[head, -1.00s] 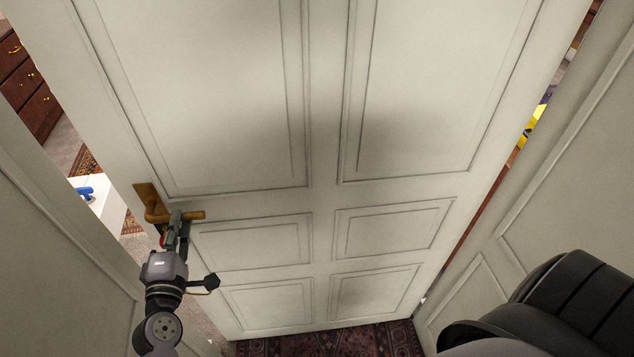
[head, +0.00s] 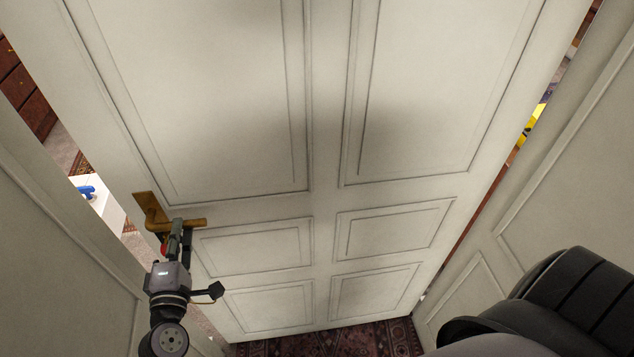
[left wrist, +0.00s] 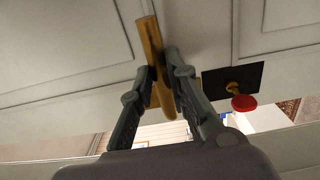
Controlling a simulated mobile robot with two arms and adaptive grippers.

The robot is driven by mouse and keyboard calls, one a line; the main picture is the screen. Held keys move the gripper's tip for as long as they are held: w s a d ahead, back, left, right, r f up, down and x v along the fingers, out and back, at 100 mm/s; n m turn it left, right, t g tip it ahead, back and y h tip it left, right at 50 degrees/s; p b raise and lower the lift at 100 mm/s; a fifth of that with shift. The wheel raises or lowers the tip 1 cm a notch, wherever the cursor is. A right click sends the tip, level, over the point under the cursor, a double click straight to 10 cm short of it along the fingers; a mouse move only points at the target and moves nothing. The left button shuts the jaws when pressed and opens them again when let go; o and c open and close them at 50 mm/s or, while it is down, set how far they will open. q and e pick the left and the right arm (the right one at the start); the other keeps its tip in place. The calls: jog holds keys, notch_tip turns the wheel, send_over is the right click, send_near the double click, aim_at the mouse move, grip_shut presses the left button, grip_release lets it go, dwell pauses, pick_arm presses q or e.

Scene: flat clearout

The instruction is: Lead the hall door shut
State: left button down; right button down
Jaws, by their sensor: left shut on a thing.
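The hall door (head: 325,200) is a cream panelled door that fills most of the head view. It stands ajar, with a narrow gap along its left, handle-side edge. Its brass lever handle (head: 194,223) is near that edge. My left gripper (head: 176,228) is shut on the lever from below. In the left wrist view, the two fingers (left wrist: 157,68) sit on either side of the brass lever (left wrist: 149,38). My right gripper is not in view.
Cream panelled surfaces flank the door at left (head: 60,250) and right (head: 570,190). Through the left gap show a dark wooden drawer unit (head: 25,95) and a white box-like thing (head: 105,208). A patterned dark red rug (head: 330,341) lies below the door.

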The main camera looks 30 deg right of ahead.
pick_arm(q)
jog(key=s, duration=0.2)
jog(key=s+p, duration=0.1)
jog(key=shift+a+f+y, duration=0.1)
jog(key=shift+a+y, duration=0.15)
jog(key=shift+y, duration=0.05)
jog(key=shift+f, duration=0.15)
dwell(0.6)
jog(key=c, duration=2)
grip_release()
jog(key=o, duration=0.4)
jog(key=shift+s+r, duration=0.2)
jog(key=shift+s, duration=0.05)
jog(key=o, duration=0.5)
jog(key=shift+w, duration=0.2)
jog(key=o, duration=0.7)
jog(key=shift+s, duration=0.1)
jog(key=v, duration=0.8)
